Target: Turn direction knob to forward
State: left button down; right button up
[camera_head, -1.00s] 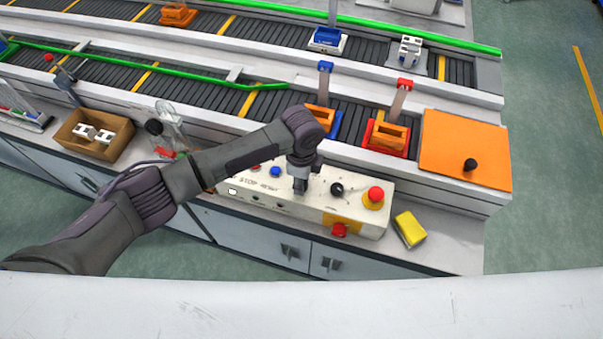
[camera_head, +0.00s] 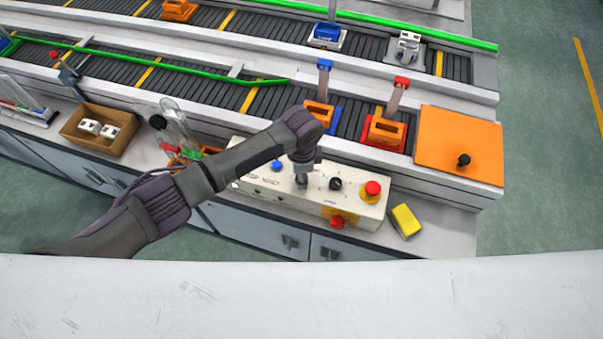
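The white control box (camera_head: 262,186) lies along the front of the conveyor bench. On its top are a blue button (camera_head: 277,166), a black knob (camera_head: 335,184) and a red emergency button on a yellow base (camera_head: 372,188). My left gripper (camera_head: 302,182) points down at the top of the box, between the blue button and the black knob, and hides whatever is under its fingertips. The fingers look close together, but I cannot tell whether they are shut or hold a knob. The black knob stands apart, to the right of the gripper. My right gripper is not in view.
A yellow block (camera_head: 405,221) lies right of the box. An orange board (camera_head: 458,145) with a black handle lies behind it. Orange blocks (camera_head: 386,131) sit near posts on the conveyor. A cardboard box (camera_head: 97,130) stands left. My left forearm crosses the box's left part.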

pick_arm(q)
jog(key=c, duration=0.8)
grip_release()
jog(key=shift+o, duration=0.2)
jog(key=shift+r, duration=0.1)
notch_tip(320, 180, up, 12)
